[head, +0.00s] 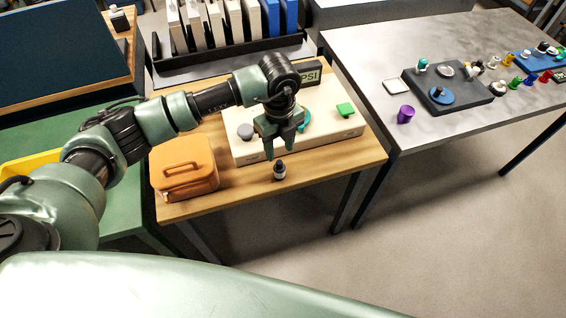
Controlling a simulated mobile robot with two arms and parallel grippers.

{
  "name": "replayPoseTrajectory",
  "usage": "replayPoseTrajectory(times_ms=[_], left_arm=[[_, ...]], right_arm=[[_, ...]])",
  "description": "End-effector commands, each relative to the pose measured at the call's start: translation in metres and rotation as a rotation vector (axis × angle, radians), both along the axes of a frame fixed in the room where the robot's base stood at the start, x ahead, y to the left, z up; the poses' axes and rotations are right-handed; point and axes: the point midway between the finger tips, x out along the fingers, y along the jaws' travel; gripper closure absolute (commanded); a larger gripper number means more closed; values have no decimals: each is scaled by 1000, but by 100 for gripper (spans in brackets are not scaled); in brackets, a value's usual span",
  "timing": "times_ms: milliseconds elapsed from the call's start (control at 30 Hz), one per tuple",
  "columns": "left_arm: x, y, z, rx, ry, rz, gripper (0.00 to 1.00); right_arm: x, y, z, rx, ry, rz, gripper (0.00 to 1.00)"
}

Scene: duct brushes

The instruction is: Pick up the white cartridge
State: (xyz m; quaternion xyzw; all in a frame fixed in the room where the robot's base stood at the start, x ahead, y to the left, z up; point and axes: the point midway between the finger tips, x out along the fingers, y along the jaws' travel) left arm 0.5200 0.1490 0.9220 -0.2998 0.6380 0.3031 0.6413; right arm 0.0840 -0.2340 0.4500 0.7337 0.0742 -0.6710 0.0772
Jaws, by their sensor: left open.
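My left gripper (282,146) points down, open and empty, just above and behind the bottle in the picture. They look apart. My left arm reaches in from the left, across the table. My right gripper is not in view.
A cream board (325,143) with a grey knob (245,132), a teal ring and a green block (346,110) lies behind the bottle. An orange case (184,167) stands left. A grey table (440,52) with small coloured parts is at right.

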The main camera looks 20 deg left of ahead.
Motion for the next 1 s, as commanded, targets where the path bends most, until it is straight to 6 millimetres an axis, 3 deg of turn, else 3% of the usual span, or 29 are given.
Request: replayPoseTrajectory(times_ms=[133, 400, 667, 700, 833, 867, 1000], left_arm=[[-2, 0, -15, -2, 4, -1, 57], [-3, -1, -54, -5, 3, -2, 57], [-2, 0, -60, -6, 0, -3, 57], [-2, 0, -60, -6, 0, -2, 60], [-2, 0, -60, -7, 1, -2, 96], [-2, 0, -59, -7, 1, -2, 100], [-2, 0, -59, -7, 1, -2, 100]], right_arm=[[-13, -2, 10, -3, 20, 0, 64], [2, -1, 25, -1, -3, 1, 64], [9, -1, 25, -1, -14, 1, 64], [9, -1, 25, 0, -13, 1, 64], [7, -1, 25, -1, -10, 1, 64], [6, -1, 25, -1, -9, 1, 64], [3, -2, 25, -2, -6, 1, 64]])
